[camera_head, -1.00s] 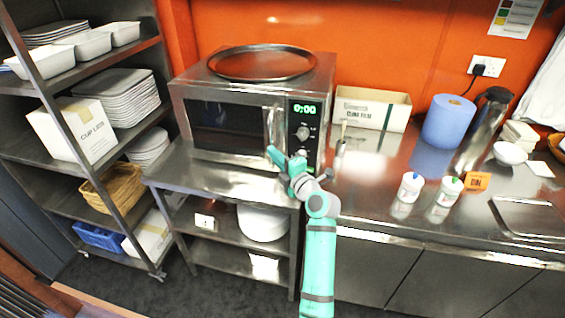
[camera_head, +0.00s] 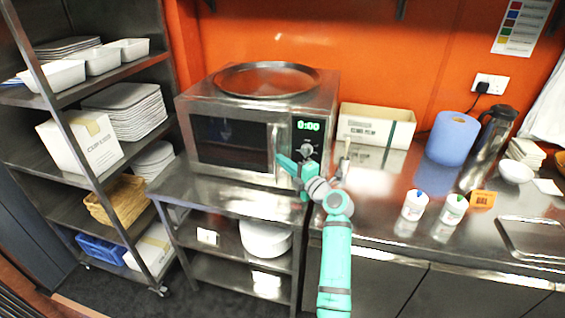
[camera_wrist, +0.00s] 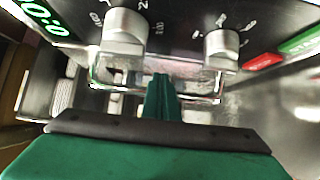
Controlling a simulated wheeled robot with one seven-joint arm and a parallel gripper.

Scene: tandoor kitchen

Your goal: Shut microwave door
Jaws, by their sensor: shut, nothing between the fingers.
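The steel microwave (camera_head: 258,107) stands on a metal stand against the orange wall. Its dark-windowed door (camera_head: 222,142) looks flush with the front, though a small gap cannot be ruled out. The vertical handle (camera_head: 276,138) is at the door's right edge, beside the panel with the green 0:00 display (camera_head: 308,126). My green gripper (camera_head: 281,160) is shut and empty in front of the handle's lower part and the panel; contact cannot be told. In the wrist view its closed fingers (camera_wrist: 162,98) point at the panel's lower part, near two round knobs (camera_wrist: 124,32).
A round tray (camera_head: 265,80) lies on the microwave. A steel counter to the right holds a cardboard box (camera_head: 362,125), a blue roll (camera_head: 452,138), a flask (camera_head: 486,150) and two white jars (camera_head: 415,205). A shelf rack (camera_head: 95,180) with dishes stands left.

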